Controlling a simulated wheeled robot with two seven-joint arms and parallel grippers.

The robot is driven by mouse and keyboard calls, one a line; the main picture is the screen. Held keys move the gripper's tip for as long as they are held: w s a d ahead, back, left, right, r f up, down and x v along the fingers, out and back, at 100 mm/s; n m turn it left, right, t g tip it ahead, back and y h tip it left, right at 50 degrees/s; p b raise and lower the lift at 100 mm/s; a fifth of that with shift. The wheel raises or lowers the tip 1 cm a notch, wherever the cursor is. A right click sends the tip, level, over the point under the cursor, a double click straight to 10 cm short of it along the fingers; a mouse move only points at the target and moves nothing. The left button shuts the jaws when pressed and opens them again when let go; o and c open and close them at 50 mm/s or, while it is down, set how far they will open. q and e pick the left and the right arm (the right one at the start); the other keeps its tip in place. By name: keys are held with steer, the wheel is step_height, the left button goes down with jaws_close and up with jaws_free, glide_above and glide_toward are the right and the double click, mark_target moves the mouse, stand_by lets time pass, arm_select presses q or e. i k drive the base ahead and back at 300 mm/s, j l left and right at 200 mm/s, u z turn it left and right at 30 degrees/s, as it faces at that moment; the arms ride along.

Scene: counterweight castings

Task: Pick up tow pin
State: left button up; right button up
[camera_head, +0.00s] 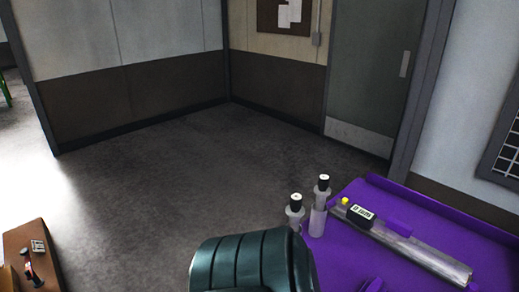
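I cannot single out a tow pin for certain. On a purple surface (345,255) at the lower right stand two grey upright pieces with black tops, one at the left (295,213) and one just right of it (317,215). Beside them a long grey bar (420,255) lies slantwise on the purple surface. A black block with a white label (360,213) and a small yellow knob (345,201) sit at the bar's upper left end. Neither of my grippers is in view.
A dark teal ribbed object (250,262) fills the bottom middle, touching the picture's lower edge. A brown box (25,245) with small items stands at the lower left. Bare grey floor (150,180) lies between. A grey door (370,80) is at the back right.

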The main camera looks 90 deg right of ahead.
mark_target(295, 210)
steer(key=k+z, duration=0.1)
steer(key=z, duration=2.8)
steer(key=k+u, duration=0.1)
